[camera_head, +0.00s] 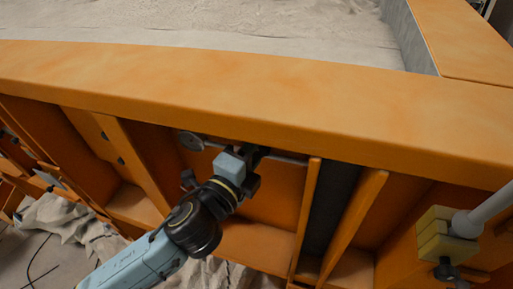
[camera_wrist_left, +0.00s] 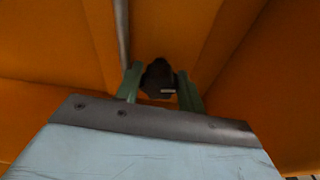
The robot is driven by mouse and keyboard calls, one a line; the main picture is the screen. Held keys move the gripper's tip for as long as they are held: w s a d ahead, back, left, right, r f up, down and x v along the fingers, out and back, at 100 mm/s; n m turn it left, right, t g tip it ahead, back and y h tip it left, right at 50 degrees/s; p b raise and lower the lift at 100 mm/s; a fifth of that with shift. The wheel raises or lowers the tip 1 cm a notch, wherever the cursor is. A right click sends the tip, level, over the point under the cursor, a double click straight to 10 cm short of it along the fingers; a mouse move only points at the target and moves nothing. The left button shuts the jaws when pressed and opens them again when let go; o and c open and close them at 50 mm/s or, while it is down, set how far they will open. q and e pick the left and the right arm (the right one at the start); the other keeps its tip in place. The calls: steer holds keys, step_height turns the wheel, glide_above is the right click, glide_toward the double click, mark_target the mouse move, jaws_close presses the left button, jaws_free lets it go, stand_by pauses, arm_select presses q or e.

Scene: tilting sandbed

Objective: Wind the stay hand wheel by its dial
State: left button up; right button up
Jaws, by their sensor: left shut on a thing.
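My left gripper (camera_head: 258,154) reaches up under the orange top rail of the sandbed. In the left wrist view its two green fingers (camera_wrist_left: 160,88) are shut on a dark, knob-like part (camera_wrist_left: 158,75) with a small pale label. I cannot tell whether this part is the dial of the hand wheel; in the head view the gripper hides most of it. A grey round disc (camera_head: 191,141) shows under the rail, left of the gripper. A thin metal rod (camera_head: 289,158) runs under the rail just right of the gripper. My right gripper is not in view.
The orange rail (camera_head: 250,95) passes close above the gripper. Upright orange ribs (camera_head: 305,215) stand to the right, with a dark post (camera_head: 331,205) between two of them. A yellow block (camera_head: 443,236) with a pale rod is at far right. Pale sand (camera_head: 210,55) lies behind the rail.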

arm_select(q)
steer(key=o, duration=1)
steer(key=shift+c, duration=0.2)
steer(key=shift+s+f, duration=0.1)
